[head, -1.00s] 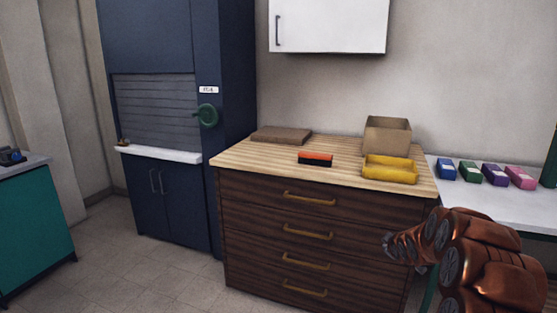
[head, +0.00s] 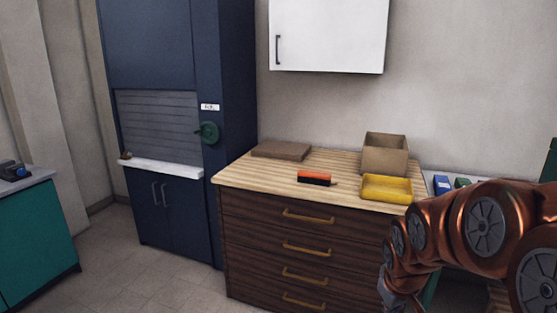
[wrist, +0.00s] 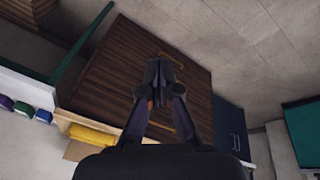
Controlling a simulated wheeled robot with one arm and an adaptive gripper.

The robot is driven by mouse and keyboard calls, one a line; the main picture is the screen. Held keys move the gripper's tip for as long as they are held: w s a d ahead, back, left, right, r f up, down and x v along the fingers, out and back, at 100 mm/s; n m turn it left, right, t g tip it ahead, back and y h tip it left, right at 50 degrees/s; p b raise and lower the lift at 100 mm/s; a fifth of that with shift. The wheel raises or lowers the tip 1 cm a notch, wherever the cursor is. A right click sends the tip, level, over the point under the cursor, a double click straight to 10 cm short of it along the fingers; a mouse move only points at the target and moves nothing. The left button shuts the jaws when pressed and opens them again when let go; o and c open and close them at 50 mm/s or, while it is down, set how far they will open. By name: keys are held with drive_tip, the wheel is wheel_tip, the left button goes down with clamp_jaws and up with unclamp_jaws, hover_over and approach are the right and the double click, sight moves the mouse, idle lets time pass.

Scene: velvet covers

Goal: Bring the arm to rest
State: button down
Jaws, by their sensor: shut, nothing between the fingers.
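My copper-coloured arm (head: 440,235) reaches in from the right edge of the head view and bends downward in front of the drawer cabinet's right side. My gripper shows in the wrist view (wrist: 163,78), with its dark fingers together and nothing between them. Its fingertips are not clear in the head view. Behind it in the wrist view are the dark wooden drawer fronts (wrist: 115,75), apart from the fingers as far as I can tell.
The wooden cabinet (head: 250,172) bears a brown board (head: 281,150), an orange-black brush (head: 314,178), a cardboard box (head: 385,155) and a yellow tray (head: 386,188). A blue cupboard (head: 235,90) stands left. Floor (head: 140,270) is clear between it and a teal cabinet (head: 35,240).

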drive_tip(key=s+a+r+m+g+p, duration=0.1)
drive_tip(key=s+a+r+g+p, duration=0.1)
drive_tip(key=s, duration=1.1)
drive_tip(key=s+a+r+m+g+y+p, duration=0.1)
drive_tip(key=s+a+r+m+g+p, duration=0.1)
drive_tip(key=s, duration=1.2)
wheel_tip(320, 180, up, 3)
drive_tip(key=shift+a+r+g+p, duration=0.15)
drive_tip(key=shift+a+g+p, duration=0.35)
drive_tip(key=shift+a+p, duration=0.55)
drive_tip(key=shift+a, duration=0.15)
